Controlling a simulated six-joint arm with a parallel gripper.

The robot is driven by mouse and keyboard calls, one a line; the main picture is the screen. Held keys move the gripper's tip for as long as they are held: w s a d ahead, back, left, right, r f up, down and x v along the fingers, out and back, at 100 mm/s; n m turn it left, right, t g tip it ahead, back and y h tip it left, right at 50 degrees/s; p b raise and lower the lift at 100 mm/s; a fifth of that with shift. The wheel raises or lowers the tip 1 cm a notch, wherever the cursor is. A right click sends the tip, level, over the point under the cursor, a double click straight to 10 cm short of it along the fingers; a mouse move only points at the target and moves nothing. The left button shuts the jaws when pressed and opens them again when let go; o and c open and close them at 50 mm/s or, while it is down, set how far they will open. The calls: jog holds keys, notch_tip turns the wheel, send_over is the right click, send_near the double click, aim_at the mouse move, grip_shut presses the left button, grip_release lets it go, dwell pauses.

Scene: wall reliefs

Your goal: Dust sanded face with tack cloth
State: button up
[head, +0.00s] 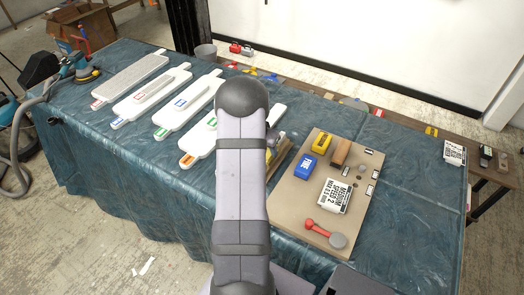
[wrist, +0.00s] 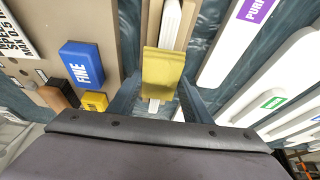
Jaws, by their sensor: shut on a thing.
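In the wrist view my gripper (wrist: 160,100) is shut on a yellow cloth-like piece (wrist: 163,70), probably the tack cloth. The piece sits between the two fingers, above a tan tray (wrist: 152,18) holding white strips. I cannot tell whether it touches the tray. In the head view my arm hides the gripper. Which face is sanded is unclear.
A tan board (head: 300,205) at right bears a blue FINE block (head: 307,167), a yellow block (head: 322,142), a printed card (head: 334,196) and a red-handled tool (head: 322,229). A sander (head: 80,66) stands at the left end.

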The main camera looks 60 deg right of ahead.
aim_at(282, 134)
jog(key=shift+d+p, duration=0.7)
jog(key=shift+d, duration=2.8)
jog(key=shift+d+f+b, duration=0.15)
jog(key=shift+d+b, duration=0.85)
jog(key=shift+d, duration=1.95)
notch_tip(282, 134, up, 8)
jog(key=p, duration=0.4)
jog(key=shift+r, duration=0.2)
jog(key=shift+a, duration=0.15)
jog(key=w+a+r+n+t+y, duration=0.15)
jog(key=w+a+n, duration=0.35)
jog(key=w+a, duration=0.8)
jog(key=w+a+r+n+t, duration=0.2)
jog(key=w+a+r+n, duration=0.15)
jog(key=w+a, duration=1)
jog(key=s+a+n+y, duration=0.1)
jog(key=s+a+n, duration=0.2)
jog(key=a, duration=0.8)
jog(key=s+a+n+y, duration=0.1)
jog(key=s+a+n, duration=0.2)
jog(key=a, duration=0.9)
jog(key=s+a+n+t+y, duration=0.1)
jog(key=s+a+n, duration=0.2)
jog(key=a, duration=0.9)
jog(key=shift+s+a+r, duration=0.15)
jog(key=shift+s, duration=0.2)
